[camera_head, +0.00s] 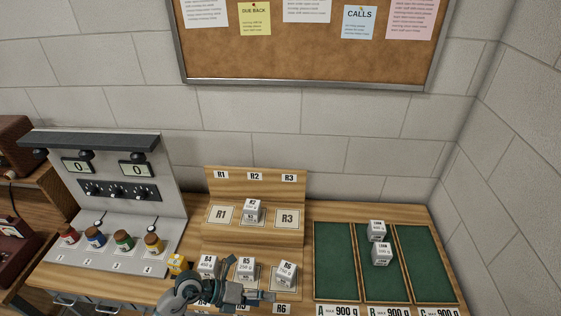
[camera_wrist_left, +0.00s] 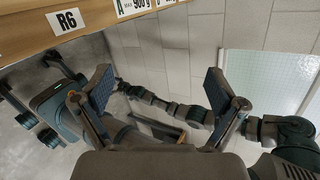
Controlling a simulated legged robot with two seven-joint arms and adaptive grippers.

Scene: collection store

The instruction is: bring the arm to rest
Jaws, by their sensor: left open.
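My left gripper (camera_head: 262,296) is at the lower middle of the head view, in front of the lower rack row. In the left wrist view its two fingers (camera_wrist_left: 165,98) are spread apart with nothing between them. The wooden rack (camera_head: 255,178) has white cubes R4 (camera_head: 208,265), R5 (camera_head: 245,267) and R6 (camera_head: 286,272) in its lower row. Cube R2 (camera_head: 252,209) stands on the upper step, between empty pads R1 (camera_head: 221,215) and R3 (camera_head: 287,219). My arm hides part of the lower label strip. I do not make out my right gripper.
A green-lined tray (camera_head: 332,255) stands right of the rack. Two LOAN cubes (camera_head: 377,231) (camera_head: 381,254) are in its middle compartment; the outer compartments are empty. A grey panel (camera_head: 150,190) with coloured jars (camera_head: 122,239) is on the left. A yellow block (camera_head: 177,264) lies beside my arm.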

